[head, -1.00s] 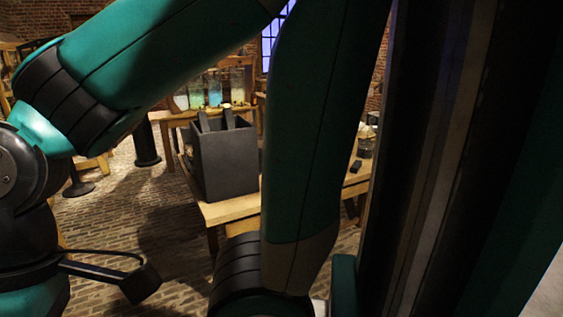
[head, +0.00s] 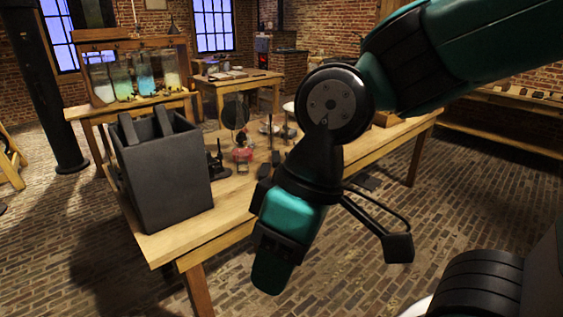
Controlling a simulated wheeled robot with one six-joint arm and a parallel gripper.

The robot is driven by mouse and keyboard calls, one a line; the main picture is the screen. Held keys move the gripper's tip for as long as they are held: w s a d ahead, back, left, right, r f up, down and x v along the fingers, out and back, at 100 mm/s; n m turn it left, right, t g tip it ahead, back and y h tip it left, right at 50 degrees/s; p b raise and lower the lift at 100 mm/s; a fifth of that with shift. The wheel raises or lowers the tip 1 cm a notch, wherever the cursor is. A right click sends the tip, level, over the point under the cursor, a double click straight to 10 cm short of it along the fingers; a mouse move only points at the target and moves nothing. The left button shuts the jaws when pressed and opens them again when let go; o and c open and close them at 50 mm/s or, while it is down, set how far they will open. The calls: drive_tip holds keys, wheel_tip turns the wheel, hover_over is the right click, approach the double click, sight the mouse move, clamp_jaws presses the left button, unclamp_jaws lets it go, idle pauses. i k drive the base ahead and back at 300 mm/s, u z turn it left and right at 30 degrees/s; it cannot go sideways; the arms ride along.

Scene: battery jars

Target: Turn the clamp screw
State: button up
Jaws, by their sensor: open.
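I cannot make out a clamp screw in the head view. A dark grey jar (head: 165,172), open-topped and box-shaped, stands upright at the near left end of the wooden table (head: 205,243). Two dark upright slabs (head: 147,127) stick out of its top. My gripper (head: 272,272) points down in front of the table's near edge, to the right of the jar and apart from it. It is open, with only a small part of its jaws showing and nothing visible in it. My arm hides part of the table's middle.
Small dark fittings (head: 215,165) and a piece of apparatus with a red base (head: 242,153) stand on the table behind my gripper. Glass jars with coloured liquid (head: 137,75) stand on a side table at the back left. Brick floor (head: 470,215) is clear at the right.

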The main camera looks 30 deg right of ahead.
sight(217, 170)
drive_tip(key=z, duration=0.15)
drive_tip(key=i, duration=1)
drive_tip(key=k, duration=1.05)
drive_tip(key=z, duration=1.2)
drive_tip(key=i, duration=0.7)
drive_tip(key=u, duration=0.45)
drive_tip(key=i, duration=0.7)
drive_tip(key=u, duration=0.7)
